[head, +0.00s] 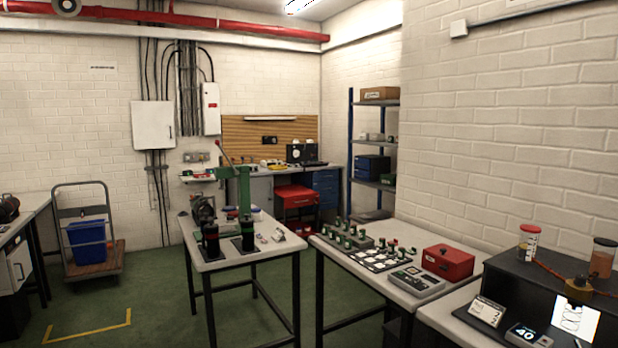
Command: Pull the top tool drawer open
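I cannot tell for certain which of the two holds the tool drawer. Neither of my grippers shows in the head view.
A table (272,262) with a green press (244,190) stands in the middle. Another table (395,292) with a red box (447,262) is at right. A trolley with a blue bin (87,242) is at left. Green floor is clear between trolley and middle table.

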